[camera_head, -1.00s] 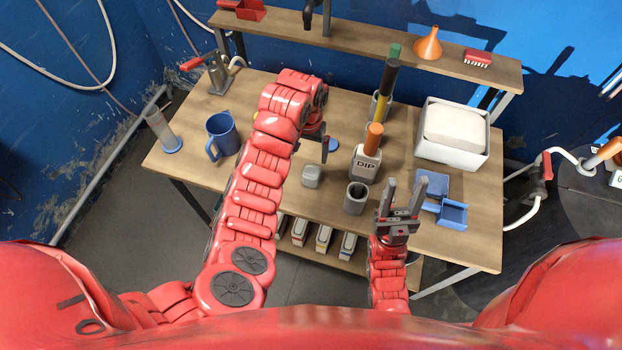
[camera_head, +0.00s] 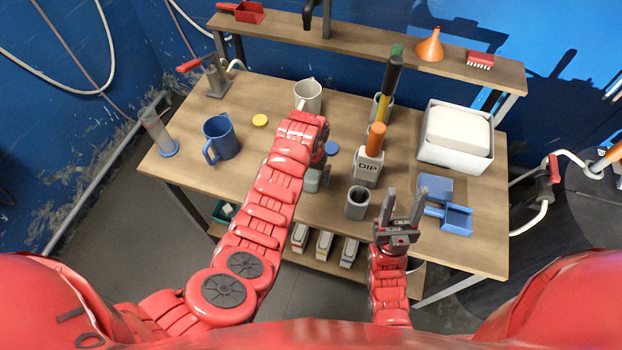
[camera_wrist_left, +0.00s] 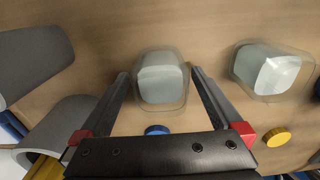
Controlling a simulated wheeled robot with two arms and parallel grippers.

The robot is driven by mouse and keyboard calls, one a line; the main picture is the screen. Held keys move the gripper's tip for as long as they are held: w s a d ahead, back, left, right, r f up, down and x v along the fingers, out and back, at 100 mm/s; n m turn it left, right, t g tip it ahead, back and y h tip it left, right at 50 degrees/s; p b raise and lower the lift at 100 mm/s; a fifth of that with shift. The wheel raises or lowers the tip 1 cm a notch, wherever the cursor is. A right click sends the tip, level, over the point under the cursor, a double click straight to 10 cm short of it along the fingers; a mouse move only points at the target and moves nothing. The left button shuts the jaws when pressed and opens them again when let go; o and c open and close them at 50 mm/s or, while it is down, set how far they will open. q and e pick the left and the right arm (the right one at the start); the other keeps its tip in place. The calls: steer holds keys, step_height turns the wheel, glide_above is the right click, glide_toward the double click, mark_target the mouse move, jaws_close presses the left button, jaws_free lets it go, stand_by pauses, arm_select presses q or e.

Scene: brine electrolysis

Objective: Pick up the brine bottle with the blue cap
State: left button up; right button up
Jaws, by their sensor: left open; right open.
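A clear bottle with pale grey content (camera_wrist_left: 162,85) stands between the spread fingers of my left gripper (camera_wrist_left: 160,73) in the left wrist view. A blue disc, apparently the cap (camera_wrist_left: 157,129), lies beside it, partly hidden by the gripper body. In the head view the bottle (camera_head: 312,182) is partly covered by my left arm, and the blue disc (camera_head: 332,148) is on the table just behind it. My left gripper is open; its fingers do not visibly press the bottle. My right gripper (camera_head: 405,195) is open and empty near the table's front edge.
A second similar container (camera_wrist_left: 272,72) with a yellow disc (camera_wrist_left: 277,137) is at right in the wrist view.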

arm_select(q)
steer(key=shift+a+f, duration=0.1)
steer(key=shift+f, duration=0.85)
steer(key=c, duration=1.5)
steer(key=shift+c, duration=0.2)
steer(key=shift+r, duration=0.15)
